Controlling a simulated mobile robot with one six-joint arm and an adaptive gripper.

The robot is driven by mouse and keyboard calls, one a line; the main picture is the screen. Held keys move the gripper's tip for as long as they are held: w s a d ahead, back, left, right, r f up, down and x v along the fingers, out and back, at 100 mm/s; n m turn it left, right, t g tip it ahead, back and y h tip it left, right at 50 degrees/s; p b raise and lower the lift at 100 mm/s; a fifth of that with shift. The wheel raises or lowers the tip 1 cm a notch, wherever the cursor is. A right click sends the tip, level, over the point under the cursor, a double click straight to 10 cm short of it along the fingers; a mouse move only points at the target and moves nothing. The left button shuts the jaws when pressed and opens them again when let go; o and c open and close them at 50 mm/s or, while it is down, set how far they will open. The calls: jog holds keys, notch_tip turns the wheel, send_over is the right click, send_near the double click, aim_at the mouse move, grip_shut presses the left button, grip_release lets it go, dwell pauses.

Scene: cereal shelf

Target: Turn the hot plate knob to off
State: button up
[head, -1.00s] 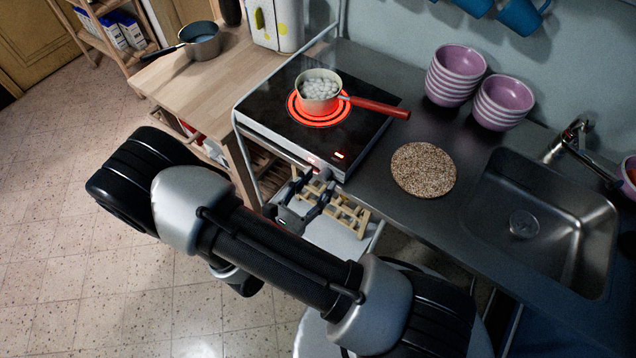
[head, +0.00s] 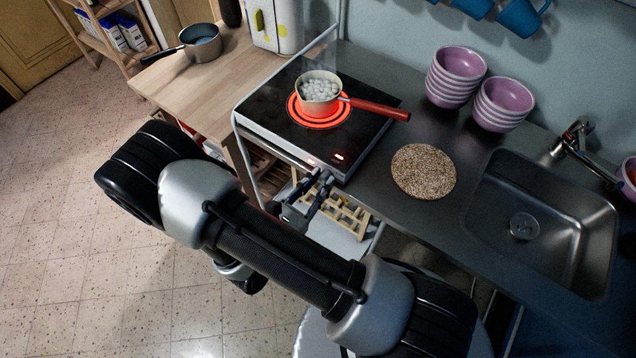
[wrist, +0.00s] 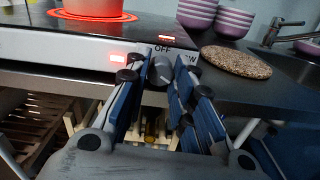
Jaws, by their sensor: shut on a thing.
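The hot plate (head: 275,100) is a black glass top with a pale front panel, set on the counter. The knob's pointer is not readable. The burner ring (head: 318,118) glows red, and red lights show on the panel and glass top.
A pot (head: 320,92) of white pieces with a red handle stands on the burner. A cork-like round mat (head: 423,171), purple bowls (head: 460,62) and a sink (head: 545,215) are to the right. A wooden rack (head: 345,215) is below the counter.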

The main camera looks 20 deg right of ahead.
grip_shut()
jog(key=n+p, duration=0.2)
jog(key=n, duration=0.3)
jog(key=shift+n+p, duration=0.3)
jog(key=shift+p, duration=0.1)
jog(key=n+p, duration=0.2)
jog(key=n, duration=0.4)
jog(key=n+p, duration=0.1)
jog(key=n, duration=0.5)
jog(key=shift+n, duration=0.3)
jog(key=n+p, duration=0.1)
jog(key=n, duration=0.4)
jog(key=shift+n, duration=0.3)
